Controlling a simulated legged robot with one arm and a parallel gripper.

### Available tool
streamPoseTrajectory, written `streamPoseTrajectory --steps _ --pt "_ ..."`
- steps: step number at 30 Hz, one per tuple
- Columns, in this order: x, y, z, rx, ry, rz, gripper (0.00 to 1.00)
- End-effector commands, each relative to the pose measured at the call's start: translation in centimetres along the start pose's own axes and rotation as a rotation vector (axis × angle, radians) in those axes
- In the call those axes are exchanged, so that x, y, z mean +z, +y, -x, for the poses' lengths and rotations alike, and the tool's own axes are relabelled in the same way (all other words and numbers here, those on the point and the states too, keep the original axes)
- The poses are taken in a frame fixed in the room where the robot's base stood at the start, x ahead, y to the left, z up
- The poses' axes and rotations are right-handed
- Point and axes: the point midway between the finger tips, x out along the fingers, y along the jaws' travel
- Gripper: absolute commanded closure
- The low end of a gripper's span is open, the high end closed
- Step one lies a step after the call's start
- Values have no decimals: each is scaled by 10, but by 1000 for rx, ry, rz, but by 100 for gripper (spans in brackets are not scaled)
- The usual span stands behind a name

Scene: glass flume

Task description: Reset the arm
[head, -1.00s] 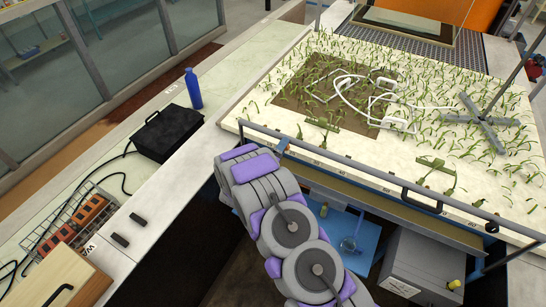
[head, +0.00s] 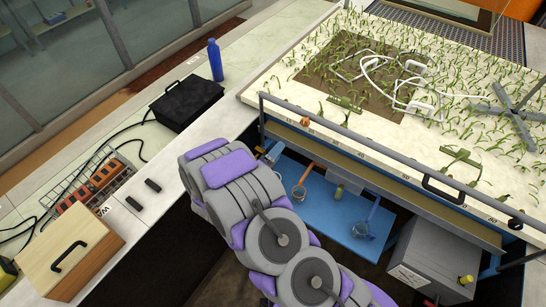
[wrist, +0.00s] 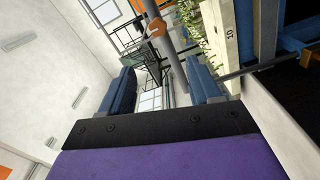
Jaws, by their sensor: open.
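My gripper (wrist: 163,88) shows in the wrist view with its two blue fingers wide apart and nothing between them. The wrist view is steeply tilted, with a white wall on its left and the edge of the flume bed on its right. In the head view my grey and purple arm reaches up from the bottom, in front of the flume's near side. Its far end lies by the near left corner of the bed, and the gripper's fingers are hidden there behind the arm links.
The flume bed (head: 300,85) holds green plants, white tubing and a grey cross-shaped stand (head: 513,108). A handled rail (head: 375,144) runs along its near edge. A blue bottle (head: 215,60), black box (head: 187,102), wire basket (head: 122,178) and wooden box (head: 80,268) stand on the left bench. A blue shelf (head: 335,208) lies below.

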Motion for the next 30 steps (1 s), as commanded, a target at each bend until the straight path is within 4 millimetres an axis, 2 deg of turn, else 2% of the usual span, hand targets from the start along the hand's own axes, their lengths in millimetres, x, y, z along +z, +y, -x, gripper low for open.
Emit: streamPoseTrajectory --steps 6,23,26,30 --pt "-1 0 10 1 1 2 37" --pt "-2 -2 10 -9 -1 -7 37" --pt "-6 -9 6 -63 -3 -60 37" --pt "-22 -28 0 -235 -9 -212 37"
